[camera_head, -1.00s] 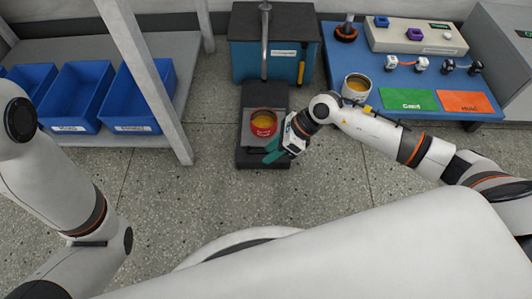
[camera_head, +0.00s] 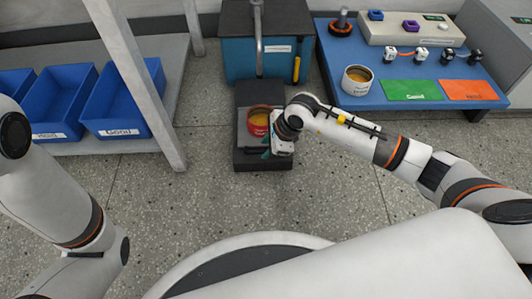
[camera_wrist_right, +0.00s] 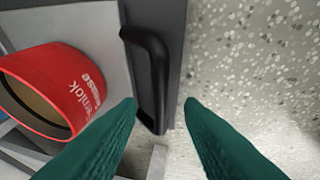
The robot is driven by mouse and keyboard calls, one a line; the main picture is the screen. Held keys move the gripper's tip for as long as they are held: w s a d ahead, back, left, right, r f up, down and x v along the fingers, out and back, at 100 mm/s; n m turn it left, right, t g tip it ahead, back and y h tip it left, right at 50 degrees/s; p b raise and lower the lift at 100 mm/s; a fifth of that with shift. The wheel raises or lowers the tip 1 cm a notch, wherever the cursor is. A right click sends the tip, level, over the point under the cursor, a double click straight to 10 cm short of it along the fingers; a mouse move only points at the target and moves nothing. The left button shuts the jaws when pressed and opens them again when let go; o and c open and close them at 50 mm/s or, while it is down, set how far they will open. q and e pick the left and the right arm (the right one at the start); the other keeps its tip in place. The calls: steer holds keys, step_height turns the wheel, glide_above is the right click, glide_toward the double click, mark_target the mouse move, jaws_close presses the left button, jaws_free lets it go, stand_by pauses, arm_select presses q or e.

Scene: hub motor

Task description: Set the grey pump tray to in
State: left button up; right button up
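The dark grey pump tray (camera_head: 262,163) sticks out toward me from the front of the blue pump unit (camera_head: 240,62). A red can (camera_head: 257,124) with yellowish contents stands on it. In the right wrist view, a black handle (camera_wrist_right: 150,75) is at the tray's dark edge (camera_wrist_right: 174,25), beside the red can (camera_wrist_right: 45,90). My right gripper (camera_head: 270,148) is at the tray's right side. Its green fingers (camera_wrist_right: 160,105) are open, with the handle's lower end between the tips, closer to the left finger. My left arm shows at the left; its gripper is out of view.
A blue table (camera_head: 395,95) at the right holds a white can (camera_head: 356,80), a green mat (camera_head: 407,90) and an orange mat (camera_head: 467,90). A shelf with blue bins (camera_head: 125,100) stands at the left. The speckled floor (camera_head: 220,200) before the tray is clear.

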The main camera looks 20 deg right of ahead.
steer(key=shift+w+a+f, duration=0.2)
steer(key=shift+f, duration=0.4)
jaws_close()
